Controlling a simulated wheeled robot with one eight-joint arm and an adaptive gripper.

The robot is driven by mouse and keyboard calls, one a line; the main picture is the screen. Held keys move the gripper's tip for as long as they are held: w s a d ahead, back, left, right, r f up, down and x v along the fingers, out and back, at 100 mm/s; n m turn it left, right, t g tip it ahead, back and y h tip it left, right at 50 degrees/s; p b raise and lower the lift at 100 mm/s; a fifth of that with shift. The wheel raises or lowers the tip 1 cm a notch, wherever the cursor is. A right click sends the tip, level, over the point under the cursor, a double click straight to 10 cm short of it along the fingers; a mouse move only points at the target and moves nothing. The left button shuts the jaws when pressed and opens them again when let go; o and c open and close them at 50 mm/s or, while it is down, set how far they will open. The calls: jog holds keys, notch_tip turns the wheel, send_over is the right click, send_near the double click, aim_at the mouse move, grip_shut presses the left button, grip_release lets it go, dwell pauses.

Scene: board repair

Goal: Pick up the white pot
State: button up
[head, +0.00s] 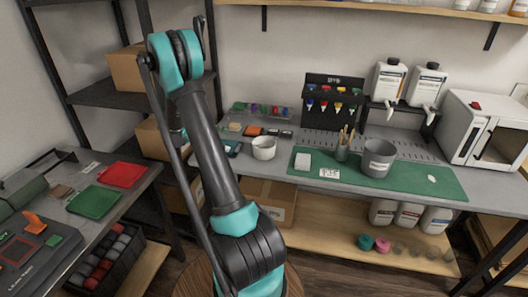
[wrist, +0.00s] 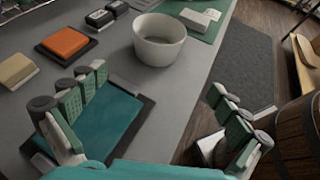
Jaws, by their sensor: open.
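The white pot (head: 263,148) is a small round open bowl standing upright on the grey bench, just left of the green mat. In the wrist view the pot (wrist: 159,41) stands ahead of my gripper, and I look down into it. My gripper (wrist: 162,108) is open and empty, its two padded fingers spread wide apart. The pot lies beyond the fingertips, not between them. In the head view my arm rises left of the pot, and the gripper itself is not clearly visible there.
A blue-green pad in a dark tray (wrist: 110,120) lies under my gripper. An orange block (wrist: 67,43) and a beige block (wrist: 15,70) lie left of the pot. The green mat (head: 420,180) holds a grey pot (head: 378,160) and a brush cup (head: 342,150). A wooden barrel (wrist: 300,140) stands at the right.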

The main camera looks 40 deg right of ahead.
jog(key=shift+w+d+f+g, duration=0.2)
jog(key=shift+w+f+g, duration=0.05)
jog(key=shift+w+g, duration=0.05)
jog(key=shift+s+d+f, duration=0.1)
jog(key=shift+d, duration=0.2)
jog(key=x, duration=1)
jog(key=shift+s+d, duration=0.15)
jog(key=shift+x, duration=3.15)
jog(key=shift+d, duration=0.1)
jog(key=shift+c, duration=0.5)
jog(key=c, duration=1.1)
